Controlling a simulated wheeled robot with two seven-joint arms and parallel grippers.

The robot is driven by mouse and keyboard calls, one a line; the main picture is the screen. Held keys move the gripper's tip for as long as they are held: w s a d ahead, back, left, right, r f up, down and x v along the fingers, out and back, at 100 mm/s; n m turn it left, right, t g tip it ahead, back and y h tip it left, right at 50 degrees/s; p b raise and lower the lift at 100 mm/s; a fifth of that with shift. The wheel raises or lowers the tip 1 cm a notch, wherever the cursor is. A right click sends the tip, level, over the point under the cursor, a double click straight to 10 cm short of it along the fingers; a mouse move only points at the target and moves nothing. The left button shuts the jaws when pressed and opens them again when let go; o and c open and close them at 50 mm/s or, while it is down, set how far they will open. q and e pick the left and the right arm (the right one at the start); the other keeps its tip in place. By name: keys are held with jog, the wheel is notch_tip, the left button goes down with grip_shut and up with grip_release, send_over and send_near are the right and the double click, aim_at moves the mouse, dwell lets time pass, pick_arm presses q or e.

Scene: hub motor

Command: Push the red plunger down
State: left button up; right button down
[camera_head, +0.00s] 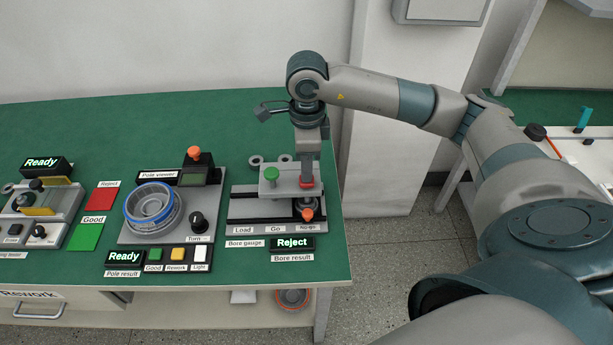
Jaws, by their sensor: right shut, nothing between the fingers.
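The red plunger (306,182) stands on the right part of the bore gauge (236,207), on the green table's right side. My right gripper (308,172) points straight down directly above the plunger, shut and empty. Its fingertips appear to touch the plunger's top, or nearly so; the exact contact is too small to tell. The gauge's display (292,243) reads "Reject". A green knob (271,174) sits on the same gauge, left of the plunger. My left gripper is not in view.
The pole viewer with a blue-rimmed ring (150,205) stands left of the gauge. An orange knob (194,153) rises behind it. Red (103,198) and green (86,236) pads lie further left. The back of the green table (150,120) is clear.

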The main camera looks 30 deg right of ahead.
jog(key=shift+s+f, duration=0.1)
jog(key=shift+f, duration=0.05)
dwell(0.3)
notch_tip(320, 180, up, 8)
jog(key=p, duration=0.3)
jog(key=shift+p, duration=0.35)
dwell(0.4)
dwell(0.7)
